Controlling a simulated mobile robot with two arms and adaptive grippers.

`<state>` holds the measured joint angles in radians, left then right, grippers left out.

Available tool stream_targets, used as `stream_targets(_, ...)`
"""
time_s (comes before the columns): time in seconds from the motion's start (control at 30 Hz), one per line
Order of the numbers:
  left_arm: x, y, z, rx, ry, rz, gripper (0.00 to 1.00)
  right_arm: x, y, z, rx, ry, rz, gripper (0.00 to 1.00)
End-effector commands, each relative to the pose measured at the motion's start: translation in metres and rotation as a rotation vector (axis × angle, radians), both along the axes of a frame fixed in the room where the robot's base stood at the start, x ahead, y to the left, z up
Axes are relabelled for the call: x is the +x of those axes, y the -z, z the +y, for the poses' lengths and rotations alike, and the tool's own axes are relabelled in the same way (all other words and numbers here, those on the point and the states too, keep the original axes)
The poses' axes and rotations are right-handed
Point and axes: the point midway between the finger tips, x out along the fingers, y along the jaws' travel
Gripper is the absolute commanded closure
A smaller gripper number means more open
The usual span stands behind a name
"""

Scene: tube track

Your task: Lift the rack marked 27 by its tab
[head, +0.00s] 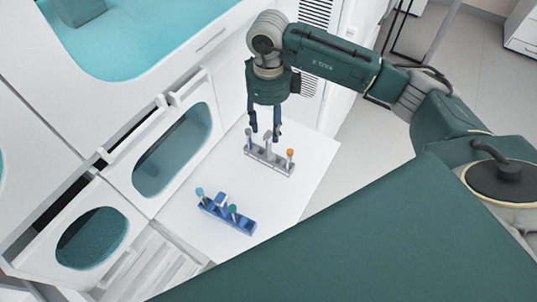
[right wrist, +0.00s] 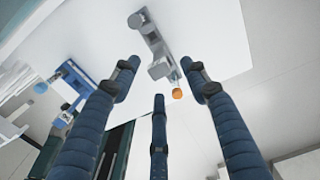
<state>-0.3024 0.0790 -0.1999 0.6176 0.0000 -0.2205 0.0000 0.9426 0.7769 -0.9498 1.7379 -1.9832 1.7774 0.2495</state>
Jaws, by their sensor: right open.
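A grey rack (head: 270,160) stands on the white surface, with an upright grey tab (head: 268,140) at its middle and an orange-capped tube (head: 290,153) at one end. A blue rack (head: 226,214) stands nearer, with several tubes in it. No number is legible on either. My right gripper (head: 265,132) is open and empty, pointing down just above the grey rack. In the right wrist view the grey rack (right wrist: 152,38) lies beyond the spread fingers, apart from them, and the blue rack (right wrist: 78,88) is at left. My left gripper is not in view.
The white surface (head: 300,195) is clear around the racks. White cabinets with teal windows (head: 172,150) stand along its left side. A louvred white panel (head: 310,85) is behind my right gripper. Open floor (head: 365,150) lies to the right.

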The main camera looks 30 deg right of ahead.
Motion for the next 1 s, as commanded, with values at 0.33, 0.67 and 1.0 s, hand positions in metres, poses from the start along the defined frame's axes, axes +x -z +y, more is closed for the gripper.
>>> stream_targets(0.33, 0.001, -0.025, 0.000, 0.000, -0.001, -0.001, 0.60, -0.003, 0.040, 0.001, 0.002, -0.001, 0.005, 0.55)
stream_targets(0.67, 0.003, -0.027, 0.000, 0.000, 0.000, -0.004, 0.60, -0.002, 0.056, 0.001, 0.002, -0.002, 0.000, 0.55)
stream_targets(1.0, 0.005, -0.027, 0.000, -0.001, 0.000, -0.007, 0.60, -0.001, 0.056, 0.001, 0.003, -0.002, -0.001, 1.00)
